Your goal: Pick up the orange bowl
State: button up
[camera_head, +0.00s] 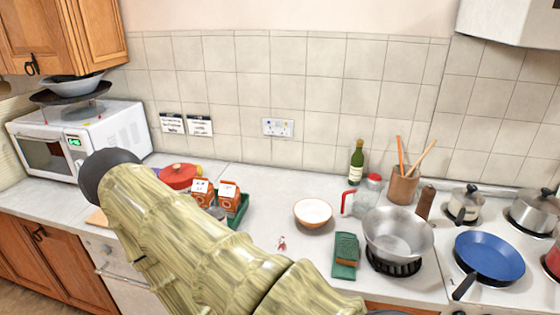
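The orange bowl (313,224) stands upright on the pale counter near the middle of the head view. Its inside is whitish and looks empty, and its outer wall is orange-brown. My arm crosses the lower left of the view in front of the counter, to the left of the bowl and apart from it in the picture. My gripper cannot be made out in this view, so its state does not show.
Left are orange-brown cartons (229,196). The counter just around the bowl is mostly clear.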

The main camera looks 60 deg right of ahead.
aim_at(313, 214)
jog(key=i, duration=1.4)
jog(key=z, duration=3.55)
jog(key=k, duration=0.45)
jog(key=u, duration=0.1)
